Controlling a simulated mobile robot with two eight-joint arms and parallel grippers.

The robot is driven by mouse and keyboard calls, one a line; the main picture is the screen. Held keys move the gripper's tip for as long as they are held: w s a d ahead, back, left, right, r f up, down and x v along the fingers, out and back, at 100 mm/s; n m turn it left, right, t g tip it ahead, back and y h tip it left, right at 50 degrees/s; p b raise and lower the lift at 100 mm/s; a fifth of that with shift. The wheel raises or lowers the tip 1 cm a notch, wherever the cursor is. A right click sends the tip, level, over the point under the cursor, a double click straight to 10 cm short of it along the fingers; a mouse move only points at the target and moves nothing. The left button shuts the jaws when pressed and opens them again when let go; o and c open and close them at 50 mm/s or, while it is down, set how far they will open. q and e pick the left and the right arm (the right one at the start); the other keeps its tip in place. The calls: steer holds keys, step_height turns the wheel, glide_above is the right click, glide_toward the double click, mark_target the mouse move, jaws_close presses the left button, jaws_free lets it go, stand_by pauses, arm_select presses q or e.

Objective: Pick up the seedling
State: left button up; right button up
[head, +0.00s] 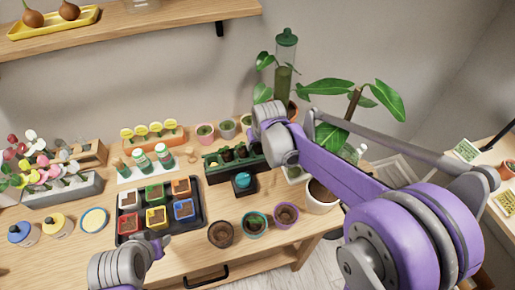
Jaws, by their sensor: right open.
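Small dark-green seedlings (228,154) stand in a dark seedling tray (224,174) near the middle of the table; I cannot tell which one the task means. My right arm reaches in from the right. Its gripper (273,132) is open, above and beside the tray's right end, and hides part of it. The fingertips are hard to make out, and I see nothing held. My left gripper (156,246) shows small at the lower left, by the front of the black tray of coloured pots. Its jaws are too unclear to read.
The black tray (196,223) holds several coloured square pots. Round pots (220,236) line the table's front edge. Bottles (142,160), yellow-topped items (155,128) and a flower rack (62,192) stand at left and back. Tall leafy plants (340,137) rise behind my right arm.

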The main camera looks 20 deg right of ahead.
steer(key=shift+s, duration=0.15)
steer(key=shift+c, duration=0.5)
jaws_close()
